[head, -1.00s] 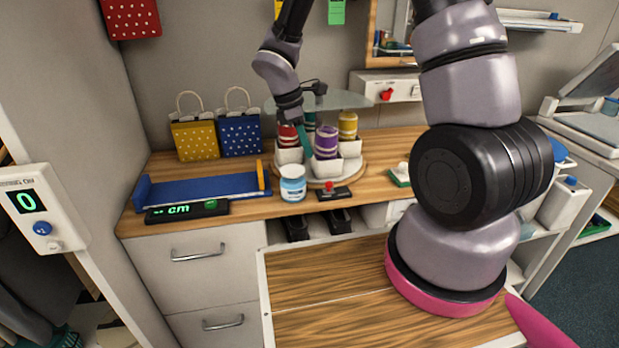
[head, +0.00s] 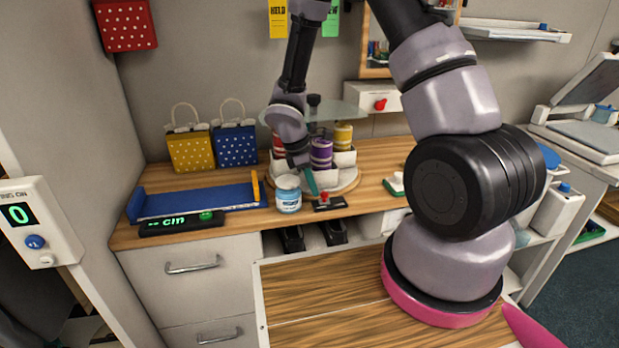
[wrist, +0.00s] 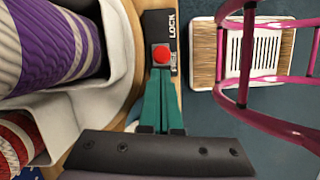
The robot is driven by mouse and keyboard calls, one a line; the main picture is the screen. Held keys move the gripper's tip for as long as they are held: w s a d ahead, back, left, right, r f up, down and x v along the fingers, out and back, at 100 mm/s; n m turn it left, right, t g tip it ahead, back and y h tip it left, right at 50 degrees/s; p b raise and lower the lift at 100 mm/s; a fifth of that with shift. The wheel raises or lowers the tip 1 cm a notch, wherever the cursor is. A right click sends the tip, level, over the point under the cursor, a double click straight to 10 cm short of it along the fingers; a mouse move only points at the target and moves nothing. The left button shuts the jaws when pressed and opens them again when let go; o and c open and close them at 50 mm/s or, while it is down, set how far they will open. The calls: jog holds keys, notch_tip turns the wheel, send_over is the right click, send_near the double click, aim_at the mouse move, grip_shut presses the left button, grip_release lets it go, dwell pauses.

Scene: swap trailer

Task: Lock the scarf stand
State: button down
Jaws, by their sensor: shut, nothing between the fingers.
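The scarf stand (head: 351,184) is a round wooden base with white cups of rolled scarves, including a purple scarf (head: 321,152), which also shows in the wrist view (wrist: 50,40). At its front is a black lock plate (head: 331,204) with a red knob (head: 324,196). In the wrist view the plate reads LOCK and FREE, and the red knob (wrist: 161,54) sits at the FREE end. My gripper (head: 314,190) is shut and empty, pointing down. In the wrist view its green fingertips (wrist: 160,72) are right beside the knob on the side away from LOCK; I cannot tell whether they touch.
A jar with a blue label (head: 288,194) stands close left of my gripper. A blue tray (head: 198,198) and black display (head: 182,224) lie further left. A glass shelf (head: 340,112) overhangs the stand. A pink-framed piece (wrist: 245,60) is at right in the wrist view.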

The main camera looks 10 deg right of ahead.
jog(key=shift+d+f, duration=0.15)
jog(key=shift+d, duration=1.7)
